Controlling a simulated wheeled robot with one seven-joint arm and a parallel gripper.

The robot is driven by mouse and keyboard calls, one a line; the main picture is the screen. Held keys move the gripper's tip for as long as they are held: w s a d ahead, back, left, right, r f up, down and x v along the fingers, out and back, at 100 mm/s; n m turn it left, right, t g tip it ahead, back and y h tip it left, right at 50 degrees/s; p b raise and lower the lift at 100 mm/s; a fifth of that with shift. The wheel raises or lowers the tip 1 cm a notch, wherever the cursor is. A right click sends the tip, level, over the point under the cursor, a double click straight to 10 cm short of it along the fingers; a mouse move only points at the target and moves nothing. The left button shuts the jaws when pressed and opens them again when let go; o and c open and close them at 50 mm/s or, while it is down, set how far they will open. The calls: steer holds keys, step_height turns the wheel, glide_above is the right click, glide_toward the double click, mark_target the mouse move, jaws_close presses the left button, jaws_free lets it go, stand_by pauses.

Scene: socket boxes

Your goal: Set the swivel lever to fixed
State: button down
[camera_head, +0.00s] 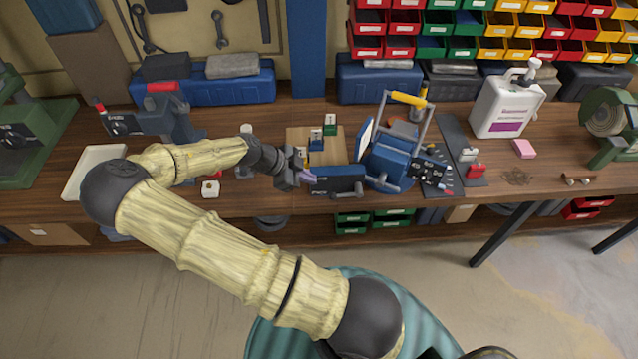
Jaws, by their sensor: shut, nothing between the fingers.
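My gripper (305,176) is shut and empty above the front part of the wooden bench. Its tip is close against the left end of a low dark blue box (338,181) with pale markings on its front. I cannot tell whether they touch. A lever at this end is too small or hidden to make out, and the box's markings are unreadable. Right of the box stands a blue device (390,165) with a grey frame and a yellow handle (408,99). A small dark part with a knob sticks out at its right side.
Behind my gripper, small blue and green blocks stand on a wooden board (328,153). A grey vise (165,118) and a white tray (95,171) are at left. A white jug (507,105) and pink block (524,148) are at right. Colored bins line the back.

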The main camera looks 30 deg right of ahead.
steer(key=shift+w+r, duration=0.1)
steer(key=shift+r, duration=0.05)
steer(key=shift+a, duration=0.1)
